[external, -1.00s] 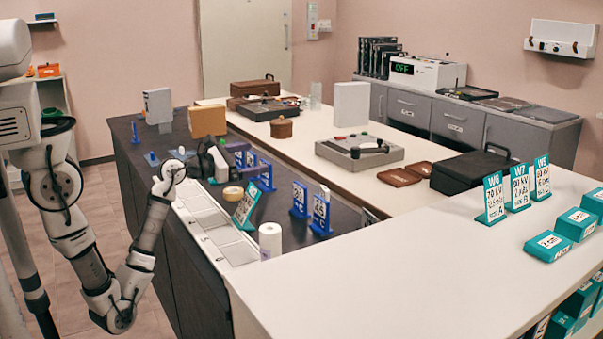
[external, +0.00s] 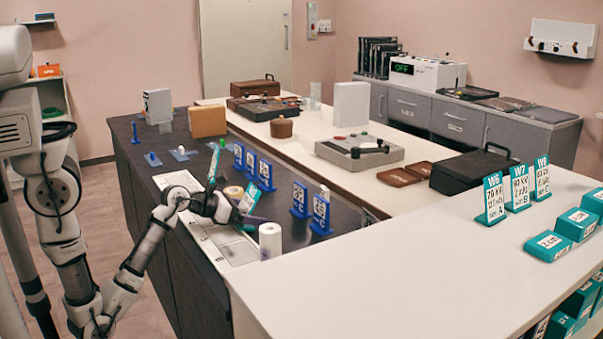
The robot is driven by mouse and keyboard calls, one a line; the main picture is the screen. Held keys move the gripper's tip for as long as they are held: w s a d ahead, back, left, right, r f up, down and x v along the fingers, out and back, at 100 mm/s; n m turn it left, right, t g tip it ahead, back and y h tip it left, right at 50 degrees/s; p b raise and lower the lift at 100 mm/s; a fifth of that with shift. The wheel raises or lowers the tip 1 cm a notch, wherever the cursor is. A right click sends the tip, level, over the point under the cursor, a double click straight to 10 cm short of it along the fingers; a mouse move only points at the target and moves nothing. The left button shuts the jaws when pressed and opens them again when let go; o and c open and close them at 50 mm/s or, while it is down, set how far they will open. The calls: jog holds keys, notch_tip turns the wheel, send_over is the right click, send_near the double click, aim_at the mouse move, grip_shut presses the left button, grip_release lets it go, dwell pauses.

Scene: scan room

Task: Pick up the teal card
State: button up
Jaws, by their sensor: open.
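A teal card (external: 249,199) stands tilted on the dark counter, just right of my gripper (external: 232,212). My gripper is open, with its fingers close to the lower part of this card; I cannot tell whether they touch it or lie around it. The card's lower part is partly hidden. A second teal-edged card (external: 213,166) stands further back, above my wrist in the picture. Several teal-topped cards, such as the W6 card (external: 494,199), stand on the white counter at right.
Several blue cards (external: 252,164) stand behind my gripper, and two more (external: 300,200) stand to its right. The white counter (external: 370,260) in front is largely clear.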

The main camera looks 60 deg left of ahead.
aim_at(249, 200)
jog(key=c, duration=1.1)
jog(key=shift+o, duration=0.2)
jog(key=shift+r, duration=0.1)
notch_tip(249, 200, up, 9)
jog(key=p, duration=1)
notch_tip(249, 200, up, 11)
jog(key=shift+p, duration=0.3)
